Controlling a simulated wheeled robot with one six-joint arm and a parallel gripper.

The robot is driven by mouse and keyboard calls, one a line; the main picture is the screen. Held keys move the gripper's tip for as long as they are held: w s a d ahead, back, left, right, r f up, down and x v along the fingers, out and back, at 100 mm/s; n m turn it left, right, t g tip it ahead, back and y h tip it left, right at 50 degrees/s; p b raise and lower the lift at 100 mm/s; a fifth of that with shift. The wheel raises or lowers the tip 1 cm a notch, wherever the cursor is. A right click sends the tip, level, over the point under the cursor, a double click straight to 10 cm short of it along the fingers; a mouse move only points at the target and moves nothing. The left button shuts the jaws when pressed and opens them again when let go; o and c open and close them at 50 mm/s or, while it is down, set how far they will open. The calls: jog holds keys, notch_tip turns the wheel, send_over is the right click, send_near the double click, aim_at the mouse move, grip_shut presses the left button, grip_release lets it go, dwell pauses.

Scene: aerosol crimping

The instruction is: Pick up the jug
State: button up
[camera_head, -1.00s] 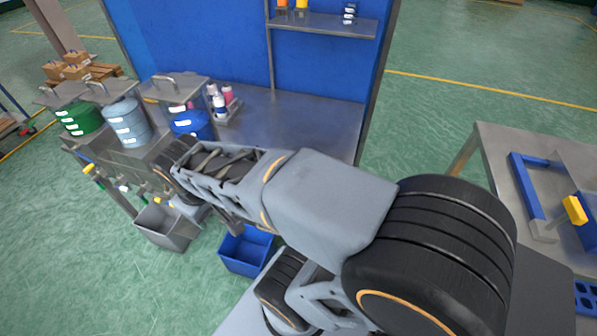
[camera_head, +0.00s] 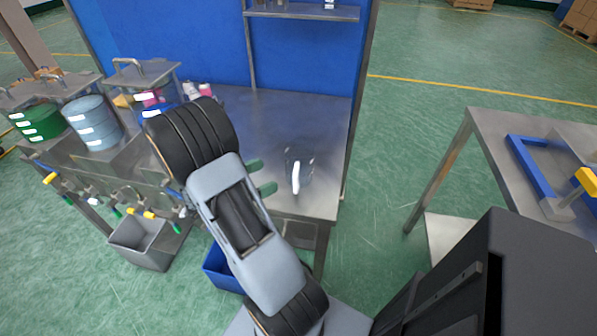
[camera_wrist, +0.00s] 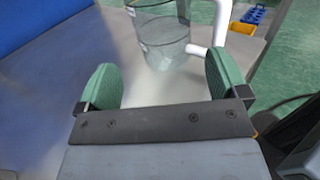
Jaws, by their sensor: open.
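The jug (camera_head: 299,172) is a clear, see-through vessel with a white handle. It stands on the right part of the steel bench top in the head view. In the wrist view the jug (camera_wrist: 160,32) is at the top middle, with its white handle (camera_wrist: 221,28) on the right side; its top is cut off by the frame. My gripper (camera_head: 262,177) is open, with two green pads, just left of the jug in the head view. In the wrist view my gripper (camera_wrist: 162,82) has nothing between its pads, and the jug lies beyond them.
The steel bench (camera_head: 262,118) is clear around the jug. A blue wall panel (camera_head: 300,62) rises behind. A grey bin (camera_head: 140,243) and blue bin (camera_head: 218,270) sit below. Another table (camera_head: 500,135) stands right.

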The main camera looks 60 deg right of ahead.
aim_at(297, 163)
jog(key=x, duration=1.1)
jog(key=shift+s+r, duration=0.1)
jog(key=shift+a, duration=0.1)
jog(key=c, duration=0.6)
